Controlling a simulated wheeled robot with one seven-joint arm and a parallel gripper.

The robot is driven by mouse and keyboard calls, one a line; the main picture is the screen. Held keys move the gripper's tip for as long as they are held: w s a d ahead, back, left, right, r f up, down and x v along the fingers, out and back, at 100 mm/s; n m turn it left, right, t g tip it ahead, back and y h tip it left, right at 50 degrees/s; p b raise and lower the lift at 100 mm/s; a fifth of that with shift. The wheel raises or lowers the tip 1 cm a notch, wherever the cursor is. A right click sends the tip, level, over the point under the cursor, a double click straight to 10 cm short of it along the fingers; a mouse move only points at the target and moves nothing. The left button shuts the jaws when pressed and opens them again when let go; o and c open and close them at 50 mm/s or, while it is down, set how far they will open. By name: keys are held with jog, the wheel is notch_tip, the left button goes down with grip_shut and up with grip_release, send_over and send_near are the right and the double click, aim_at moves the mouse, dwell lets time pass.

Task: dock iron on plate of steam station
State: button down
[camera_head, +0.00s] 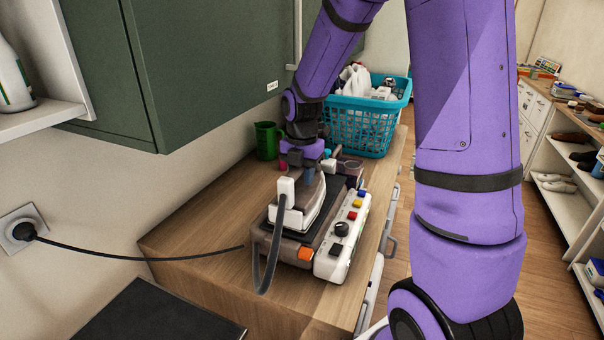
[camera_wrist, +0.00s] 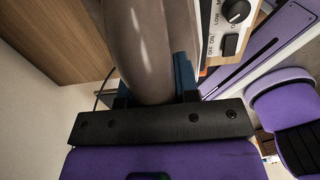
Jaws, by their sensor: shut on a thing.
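The iron (camera_head: 297,213), white and grey with a dark cord at its rear, is at the steam station (camera_head: 328,262) in the head view. My gripper (camera_head: 307,163) is shut on the iron's handle from above. In the wrist view the rounded grey-brown handle of the iron (camera_wrist: 153,45) lies between the fingers of my gripper (camera_wrist: 155,90). The iron is over the station's dark plate (camera_head: 266,233) and looks roughly level. I cannot tell whether its sole touches the plate. The station's control panel has a knob (camera_head: 337,249) and coloured buttons.
A teal basket (camera_head: 358,128) of bottles and a green jug (camera_head: 266,140) stand behind the station on the wooden counter (camera_head: 205,235). A green cabinet (camera_head: 200,60) hangs above left. A black cord runs from the wall socket (camera_head: 22,228). The counter's left part is mostly clear.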

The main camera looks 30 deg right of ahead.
jog(key=shift+f, duration=0.25)
dwell(0.5)
jog(key=c, duration=0.8)
grip_release()
notch_tip(320, 180, up, 11)
jog(key=shift+f, duration=0.1)
jog(key=s+a+r+m+t, duration=0.1)
jog(key=s+a+r+m, duration=0.1)
jog(key=s+m, duration=0.6)
jog(key=s+a+r+m+t, duration=0.2)
jog(key=s+r+m, duration=0.2)
jog(key=s+m, duration=0.3)
jog(key=s+a+r+m+t, duration=0.2)
jog(key=s+r+m, duration=0.1)
jog(key=s+m, duration=0.5)
jog(key=shift+s+a+r+m, duration=0.15)
jog(key=shift+s+a+m, duration=0.2)
jog(key=shift+m, duration=0.55)
